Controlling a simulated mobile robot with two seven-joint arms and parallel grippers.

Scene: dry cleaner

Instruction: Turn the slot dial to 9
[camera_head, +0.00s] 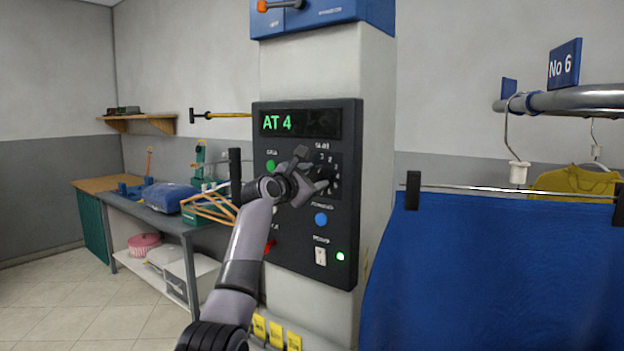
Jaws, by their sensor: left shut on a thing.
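The dark control panel (308,258) is mounted on the pale column in the middle of the head view. Its display (300,123) reads "AT 4" in green. The slot dial (322,184) is on the panel's upper right, with small numbers around it. My left gripper (313,178) reaches in front of it and is shut on the dial. The gripper and wrist hide most of the dial, so its pointer cannot be read. My right gripper is not in view.
A green button (271,166), a blue button (321,219) and a white switch (321,256) are near the dial. A blue cloth (480,280) hangs close at right below a metal rail (570,101). A workbench (170,220) with hangers stands at left.

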